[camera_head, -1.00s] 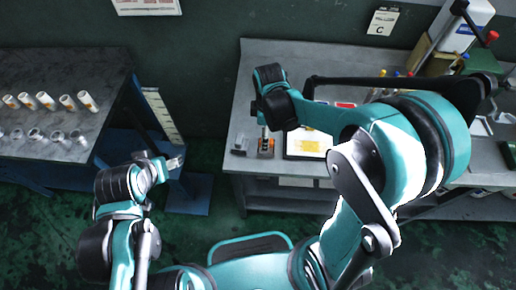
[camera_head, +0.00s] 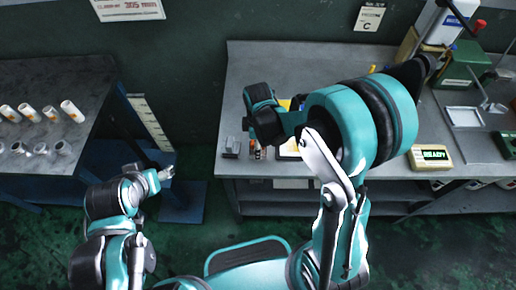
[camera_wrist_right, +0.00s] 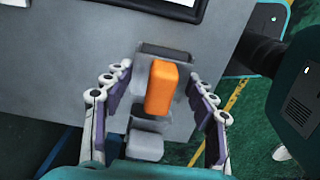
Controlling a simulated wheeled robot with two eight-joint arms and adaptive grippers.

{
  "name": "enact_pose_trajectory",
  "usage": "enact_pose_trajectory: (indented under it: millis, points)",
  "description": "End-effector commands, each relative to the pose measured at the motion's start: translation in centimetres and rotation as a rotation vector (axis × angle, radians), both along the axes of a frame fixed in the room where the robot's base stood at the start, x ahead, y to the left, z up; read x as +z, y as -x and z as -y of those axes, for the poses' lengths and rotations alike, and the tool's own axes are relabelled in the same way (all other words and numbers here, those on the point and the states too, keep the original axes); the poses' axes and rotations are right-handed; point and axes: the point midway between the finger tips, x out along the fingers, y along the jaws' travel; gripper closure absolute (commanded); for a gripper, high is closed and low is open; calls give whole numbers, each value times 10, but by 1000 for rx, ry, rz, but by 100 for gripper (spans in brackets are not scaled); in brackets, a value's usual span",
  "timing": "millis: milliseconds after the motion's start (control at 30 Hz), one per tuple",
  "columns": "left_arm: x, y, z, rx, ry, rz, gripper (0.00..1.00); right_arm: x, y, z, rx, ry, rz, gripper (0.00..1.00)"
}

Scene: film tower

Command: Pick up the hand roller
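An orange block-shaped handle (camera_wrist_right: 160,88) with grey and dark parts around its ends shows in the right wrist view. It may be the hand roller, but I cannot tell for sure. My right gripper (camera_wrist_right: 159,76) is open, with one finger on each side of the orange piece and a visible gap at both sides. In the head view the small orange item (camera_head: 258,152) is at the left front edge of the grey workbench, partly hidden by my right wrist. My left gripper (camera_head: 167,173) is low between the tables, far from it; its fingers are too small to read.
The workbench (camera_head: 310,62) also carries a grey block (camera_head: 231,148), a metal tray (camera_head: 464,117), a cream box with a lit green display (camera_head: 431,157) and a green machine (camera_head: 465,66). A dark table (camera_head: 55,85) with several white canisters stands left. Green floor lies between.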

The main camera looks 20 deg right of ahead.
Motion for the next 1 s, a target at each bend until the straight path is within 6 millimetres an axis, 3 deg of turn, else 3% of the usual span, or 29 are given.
enact_pose_trajectory:
  millis: [33, 100, 533, 767, 1000]
  points:
    - [0, 0, 0, 0, 0, 0, 37, 0, 0, 0, 0, 0, 0, 66]
    - [0, 0, 0, 0, 0, 0, 37, 0, 0, 0, 0, 0, 0, 78]
    - [4, 0, 0, 0, 0, 0, 37, 9, 0, 0, 0, 0, 0, 78]
    - [21, 0, 0, 0, 0, 0, 37, 48, 1, 0, 0, 0, 0, 78]
    - [36, 0, 0, 0, 0, 0, 37, 78, 43, 40, -6, 0, 0, 78]
